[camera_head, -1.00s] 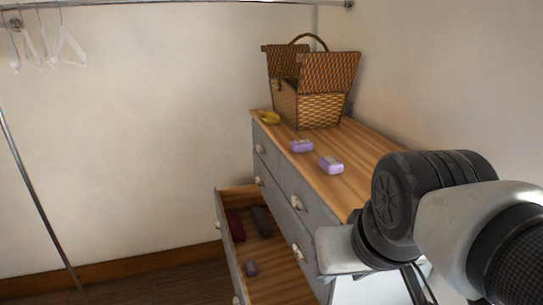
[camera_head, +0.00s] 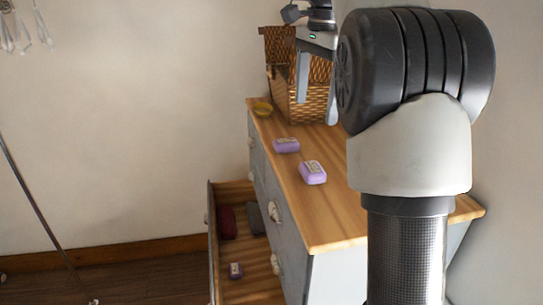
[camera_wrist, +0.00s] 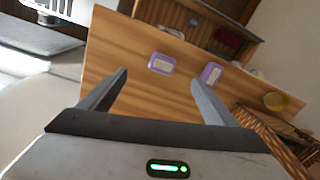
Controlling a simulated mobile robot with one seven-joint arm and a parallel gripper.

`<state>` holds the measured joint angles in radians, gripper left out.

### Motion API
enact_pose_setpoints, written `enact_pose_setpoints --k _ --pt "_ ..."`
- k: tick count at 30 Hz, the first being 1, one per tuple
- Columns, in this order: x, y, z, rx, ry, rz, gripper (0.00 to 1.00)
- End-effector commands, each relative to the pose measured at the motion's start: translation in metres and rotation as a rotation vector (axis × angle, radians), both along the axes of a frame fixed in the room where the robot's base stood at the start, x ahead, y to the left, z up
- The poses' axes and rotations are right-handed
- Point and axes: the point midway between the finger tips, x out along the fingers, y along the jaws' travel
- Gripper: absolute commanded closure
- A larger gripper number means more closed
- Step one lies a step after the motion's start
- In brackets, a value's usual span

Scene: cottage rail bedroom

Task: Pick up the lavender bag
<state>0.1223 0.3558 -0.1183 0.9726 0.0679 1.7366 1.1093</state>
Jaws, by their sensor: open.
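Two lavender bags, small purple blocks with pale labels, lie on the wooden dresser top (camera_head: 330,215). The nearer bag (camera_head: 313,173) also shows in the wrist view (camera_wrist: 161,64), between and beyond my fingertips. The farther bag (camera_head: 286,145), closer to the yellow bowl, shows in the wrist view (camera_wrist: 210,73) near the right fingertip. A third small purple item (camera_head: 236,270) lies in the open drawer. My gripper (camera_head: 318,112) is open and empty, in front of the basket in the head view; it also shows in the wrist view (camera_wrist: 159,78). It touches neither bag.
A wicker basket (camera_head: 283,100) with raised lids stands at the dresser's back, close to my gripper. A yellow bowl (camera_head: 263,109) sits at the left edge. The open drawer (camera_head: 250,289) also holds a dark red item (camera_head: 227,222) and a grey item (camera_head: 254,218).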

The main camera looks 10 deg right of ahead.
Motion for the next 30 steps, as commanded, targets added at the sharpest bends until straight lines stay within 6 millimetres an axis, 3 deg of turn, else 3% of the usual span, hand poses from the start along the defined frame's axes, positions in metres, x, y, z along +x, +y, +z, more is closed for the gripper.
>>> enact_pose_setpoints --k 3,11,24,30 --pt "0.021 -0.01 -0.009 0.004 0.045 -0.127 0.17" --pt "0.033 -0.017 -0.023 0.003 0.085 -0.247 0.17" --pt "0.032 -0.017 -0.112 0.003 0.086 -0.248 0.17" --pt "0.033 -0.017 -0.135 0.003 0.083 -0.248 0.17"
